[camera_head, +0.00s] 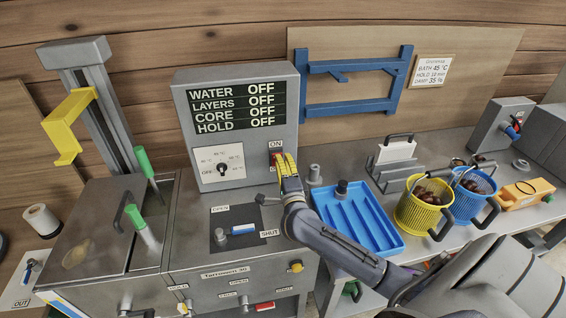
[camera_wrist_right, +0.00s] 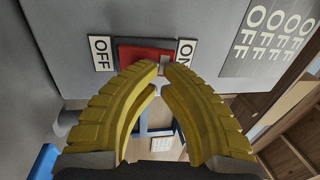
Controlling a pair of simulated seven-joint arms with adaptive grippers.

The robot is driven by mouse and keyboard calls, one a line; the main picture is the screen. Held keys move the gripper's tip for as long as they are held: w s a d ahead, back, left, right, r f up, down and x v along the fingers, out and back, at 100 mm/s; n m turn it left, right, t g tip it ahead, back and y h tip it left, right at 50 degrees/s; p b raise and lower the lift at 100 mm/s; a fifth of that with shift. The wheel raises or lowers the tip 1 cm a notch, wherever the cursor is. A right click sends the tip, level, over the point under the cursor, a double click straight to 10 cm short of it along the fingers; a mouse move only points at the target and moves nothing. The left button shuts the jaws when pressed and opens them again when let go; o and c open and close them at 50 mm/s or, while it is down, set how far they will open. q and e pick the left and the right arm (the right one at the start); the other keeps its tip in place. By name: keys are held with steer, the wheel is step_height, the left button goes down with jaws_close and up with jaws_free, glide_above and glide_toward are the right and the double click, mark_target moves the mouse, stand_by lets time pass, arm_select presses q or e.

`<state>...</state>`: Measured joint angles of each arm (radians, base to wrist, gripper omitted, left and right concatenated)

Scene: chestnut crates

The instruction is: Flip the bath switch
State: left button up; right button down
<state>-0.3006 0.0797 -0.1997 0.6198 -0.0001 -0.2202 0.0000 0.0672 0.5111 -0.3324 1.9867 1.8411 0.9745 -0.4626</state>
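The display (camera_head: 234,105) reads OFF on every line. My left gripper is not in view.
A dial (camera_head: 222,169) and a lever panel (camera_head: 237,229) are near my right arm. A blue tray (camera_head: 357,220), a yellow basket (camera_head: 415,214) and a blue basket (camera_head: 468,207) stand to the right. A lidded tank (camera_head: 90,235) is on the left.

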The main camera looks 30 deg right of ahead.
steer(key=shift+w+d+r, duration=0.25)
steer(key=shift+w+r, duration=0.25)
steer(key=shift+w, duration=0.15)
steer(key=s+a+r, duration=0.1)
steer(key=s+a, duration=0.1)
steer(key=s, duration=0.4)
steer(key=s+a+r, duration=0.1)
steer(key=s+a, duration=0.2)
steer(key=s, duration=0.4)
stand_by(0.4)
